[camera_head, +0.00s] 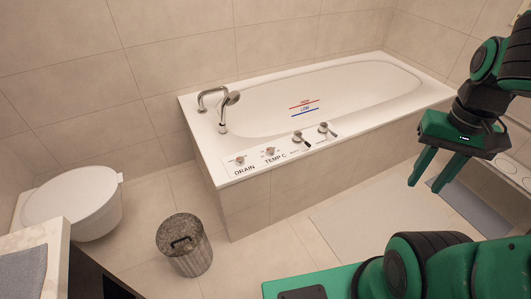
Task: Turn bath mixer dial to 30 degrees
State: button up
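The bath mixer dial, a small round metal knob (270,152) labelled "TEMP C", sits on the near left rim of the white bathtub (205,133). Its angle is too small to read. A similar knob (240,160) labelled "DRAIN" is to its left. Two lever handles (301,138) and (326,130) stand to its right on the same rim. My gripper (431,176) is green, empty and open, with its fingers pointing down and left. It is in front of the bathtub at the right, well apart from the dial.
A curved faucet with hand shower (216,101) rises from the tub's left end. A pale mat (375,225) lies on mostly clear floor.

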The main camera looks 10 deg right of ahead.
aim_at(270, 150)
jog(key=u, duration=0.5)
jog(key=i, duration=1)
